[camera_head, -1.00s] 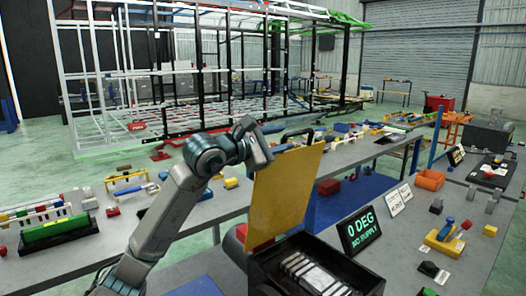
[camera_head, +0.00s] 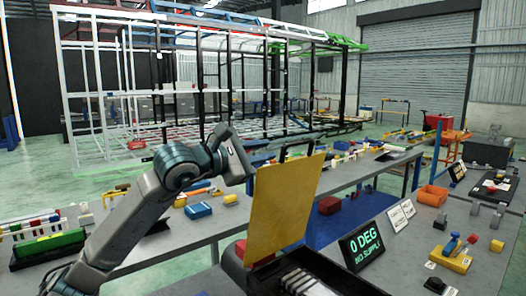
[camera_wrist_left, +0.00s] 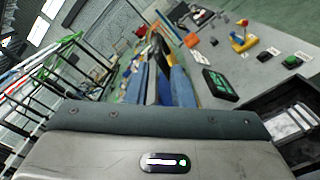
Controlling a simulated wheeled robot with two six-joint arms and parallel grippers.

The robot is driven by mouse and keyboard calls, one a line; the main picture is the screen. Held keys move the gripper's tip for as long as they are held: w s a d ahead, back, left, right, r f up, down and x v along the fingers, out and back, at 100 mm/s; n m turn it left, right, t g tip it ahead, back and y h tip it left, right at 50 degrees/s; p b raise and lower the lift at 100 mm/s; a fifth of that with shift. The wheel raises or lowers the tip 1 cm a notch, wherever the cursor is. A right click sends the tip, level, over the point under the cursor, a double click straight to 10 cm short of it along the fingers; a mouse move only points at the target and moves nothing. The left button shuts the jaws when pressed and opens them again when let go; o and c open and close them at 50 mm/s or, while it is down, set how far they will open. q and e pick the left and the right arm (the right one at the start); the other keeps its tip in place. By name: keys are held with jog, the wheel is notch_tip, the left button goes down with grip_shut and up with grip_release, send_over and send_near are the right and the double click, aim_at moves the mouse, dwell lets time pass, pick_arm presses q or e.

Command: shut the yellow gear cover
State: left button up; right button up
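The yellow gear cover (camera_head: 283,208) stands raised, nearly upright, on the dark box (camera_head: 318,262) at the front centre of the head view. A black handle (camera_head: 297,147) shows at its top edge. Several pale bars lie inside the open box. My left arm comes in from the left, its wrist beside the cover's upper left edge; the fingertips are hidden in the head view. In the left wrist view, my left gripper's (camera_wrist_left: 160,82) two blue fingers stand apart with a gap. A dark and yellow shape shows beyond them; I cannot tell whether they touch it. My right gripper is not in view.
A display reading "0 DEG NO SUPPLY" (camera_head: 362,244) stands right of the box. An orange bin (camera_head: 432,195) and small parts sit on the right bench. Another bench with coloured parts runs behind my left arm. A large frame chassis (camera_head: 205,90) stands at the back.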

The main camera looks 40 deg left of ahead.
pick_arm(q)
jog(key=shift+a, duration=0.15)
jog(key=c, duration=0.4)
jog(key=shift+w+a+r+m, duration=0.1)
jog(key=shift+w+a+m, duration=0.15)
jog(key=shift+m, duration=0.35)
grip_shut()
jog(key=w+a+r+m+g+h, duration=0.3)
jog(key=a+m, duration=0.5)
jog(key=m, duration=0.7)
jog(key=shift+w+d+f+p, duration=0.35)
jog(key=shift+w+d+p, duration=0.8)
jog(key=shift+d+p, duration=0.4)
jog(key=shift+w+d+f+p, duration=0.4)
jog(key=shift+w+d+p, duration=0.7)
jog(key=shift+d+p, duration=0.45)
jog(key=shift+w+d+f+p, duration=0.35)
jog(key=shift+w+d+p, duration=0.9)
jog(key=shift+p, duration=0.5)
